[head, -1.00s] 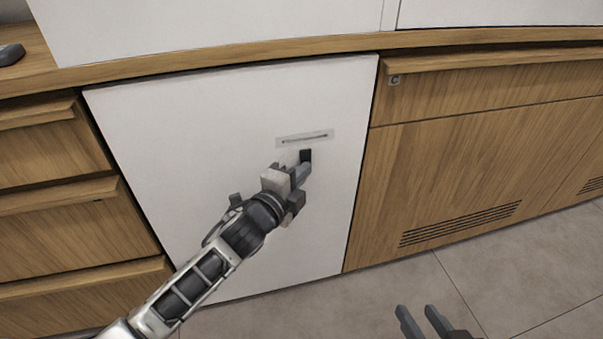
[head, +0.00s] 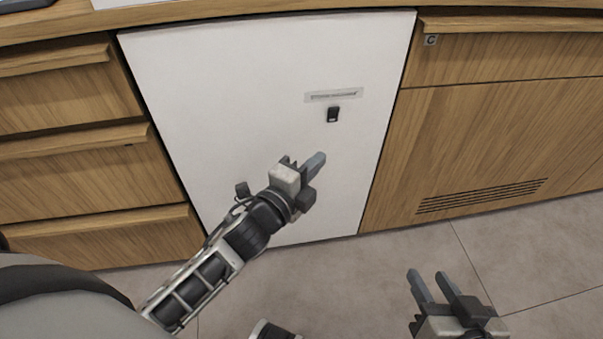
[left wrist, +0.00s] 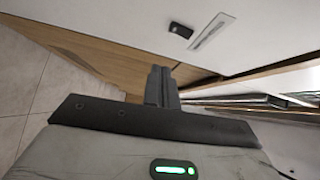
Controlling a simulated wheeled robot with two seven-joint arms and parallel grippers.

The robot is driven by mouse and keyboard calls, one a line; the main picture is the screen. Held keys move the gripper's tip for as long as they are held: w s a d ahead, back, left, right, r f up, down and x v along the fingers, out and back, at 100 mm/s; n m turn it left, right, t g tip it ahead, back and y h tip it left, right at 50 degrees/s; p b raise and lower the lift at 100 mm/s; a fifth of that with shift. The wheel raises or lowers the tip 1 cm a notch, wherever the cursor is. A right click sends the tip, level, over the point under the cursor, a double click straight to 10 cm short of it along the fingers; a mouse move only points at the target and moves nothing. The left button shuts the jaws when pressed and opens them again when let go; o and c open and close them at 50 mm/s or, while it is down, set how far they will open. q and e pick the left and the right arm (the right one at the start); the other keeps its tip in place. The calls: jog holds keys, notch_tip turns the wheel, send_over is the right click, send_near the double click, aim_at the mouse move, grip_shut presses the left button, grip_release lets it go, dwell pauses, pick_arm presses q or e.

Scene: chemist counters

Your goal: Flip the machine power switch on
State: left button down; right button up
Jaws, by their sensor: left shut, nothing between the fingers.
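The machine power switch (head: 333,115) is a small black rocker on the white panel (head: 250,100), just below a grey label strip (head: 333,96). In the left wrist view the switch (left wrist: 181,30) shows in the upper part beside its label (left wrist: 210,31). My left gripper (head: 316,161) is shut and empty, below and slightly left of the switch, apart from it. Its shut fingers (left wrist: 161,86) also show in the left wrist view. My right gripper (head: 436,285) is open and empty over the floor at the lower right. I cannot tell the switch's on or off position.
Wooden drawers (head: 75,130) stand left of the panel. A wooden cabinet (head: 500,135) with a vent grille (head: 482,196) stands to its right. A wooden counter edge (head: 250,14) runs above. The tiled floor (head: 540,250) in front is clear.

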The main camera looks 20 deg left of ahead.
pick_arm(q)
jog(key=v, duration=0.4)
jog(key=shift+f, duration=0.25)
